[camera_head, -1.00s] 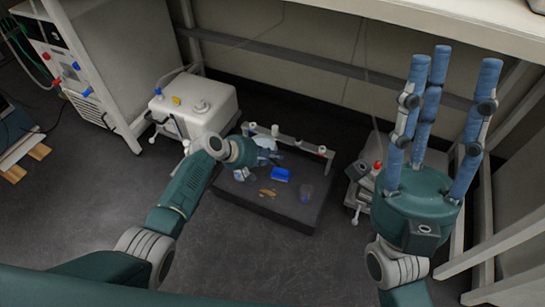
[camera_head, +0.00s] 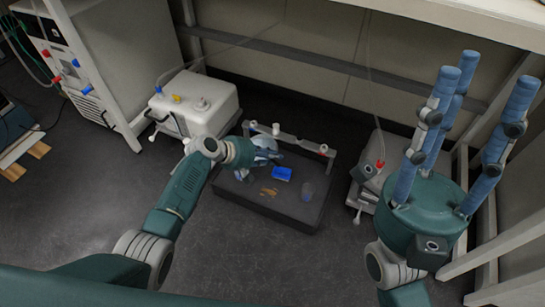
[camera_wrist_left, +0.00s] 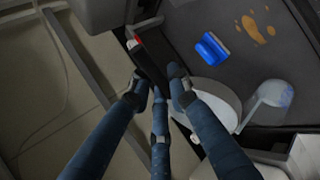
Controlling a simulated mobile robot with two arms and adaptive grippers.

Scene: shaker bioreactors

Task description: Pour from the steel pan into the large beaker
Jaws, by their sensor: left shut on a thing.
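My left gripper (camera_head: 266,150) is over the back of the dark platform (camera_head: 250,208). In the left wrist view its blue fingers (camera_wrist_left: 158,92) close around a dark handle (camera_wrist_left: 148,62). The pale round steel pan (camera_wrist_left: 222,98) shows just beyond the fingertips, partly hidden by a finger; the join with the handle is not clear. In the head view the pan is not clearly visible. My right gripper (camera_head: 462,135) points upward, fingers spread, empty.
A blue block (camera_head: 282,174) and brown spots (camera_head: 268,191) are on the platform. A rail with small capped posts (camera_head: 290,138) runs along its back. A white machine (camera_head: 196,103) stands left, a grey device (camera_head: 372,175) right. The floor in front is clear.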

